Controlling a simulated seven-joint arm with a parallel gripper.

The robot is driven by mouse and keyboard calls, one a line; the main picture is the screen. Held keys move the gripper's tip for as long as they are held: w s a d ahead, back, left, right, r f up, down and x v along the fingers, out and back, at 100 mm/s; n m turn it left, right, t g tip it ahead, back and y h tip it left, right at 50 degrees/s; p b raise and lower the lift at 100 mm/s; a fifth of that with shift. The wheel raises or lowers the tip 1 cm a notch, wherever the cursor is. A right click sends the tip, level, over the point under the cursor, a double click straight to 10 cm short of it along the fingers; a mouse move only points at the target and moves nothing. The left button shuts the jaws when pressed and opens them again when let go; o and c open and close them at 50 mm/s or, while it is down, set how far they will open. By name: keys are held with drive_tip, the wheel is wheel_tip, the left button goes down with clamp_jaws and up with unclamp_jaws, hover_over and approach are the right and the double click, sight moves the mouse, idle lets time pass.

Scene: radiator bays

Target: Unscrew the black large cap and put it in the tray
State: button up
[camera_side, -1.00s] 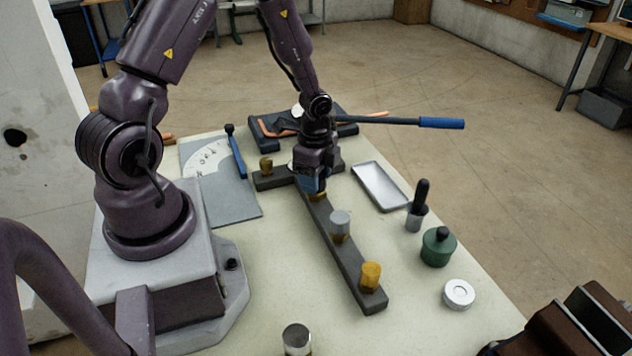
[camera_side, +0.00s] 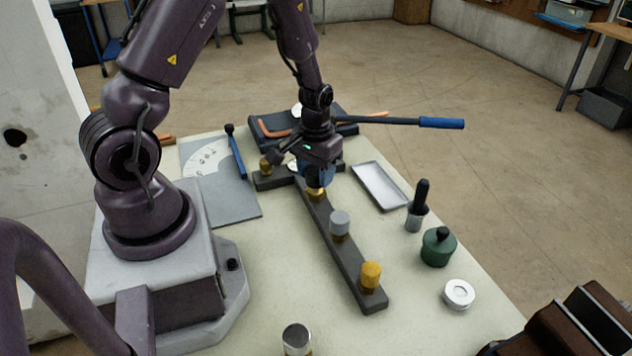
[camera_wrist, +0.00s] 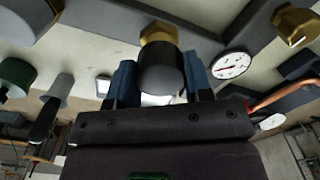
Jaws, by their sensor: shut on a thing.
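My gripper (camera_side: 317,178) is over the far part of the dark bar, where the crosspiece meets it. In the wrist view the large black cap (camera_wrist: 160,76) sits between its two blue fingers, and they are shut on it. The cap is in line with a brass fitting (camera_wrist: 158,34), which shows under the fingers in the side view (camera_side: 316,194). I cannot tell whether cap and fitting are still joined by thread. The shallow metal tray (camera_side: 380,186) is empty, to the right of the bar.
The dark bar (camera_side: 350,270) also carries a grey cap (camera_side: 340,222) and a brass cap (camera_side: 371,275). A black-handled tool (camera_side: 418,208), a green pot (camera_side: 438,247) and a white round piece (camera_side: 458,294) stand along the right side. A blue-handled lever (camera_side: 441,123) sticks out behind.

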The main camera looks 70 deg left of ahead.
drive_tip(key=shift+r, duration=1.9)
drive_tip(key=w+d+r+m, duration=0.3)
drive_tip(key=m, duration=0.1)
hover_over(379, 185)
drive_tip(key=f, duration=0.8)
drive_tip(key=shift+s+f, duration=0.3)
drive_tip(key=shift+s, duration=0.1)
drive_tip(key=shift+w+f, duration=0.4)
drive_tip(key=shift+f, duration=1.6)
drive_tip(key=o, duration=1.1)
drive_tip(key=shift+f, duration=0.15)
drive_tip(key=shift+c, duration=0.2)
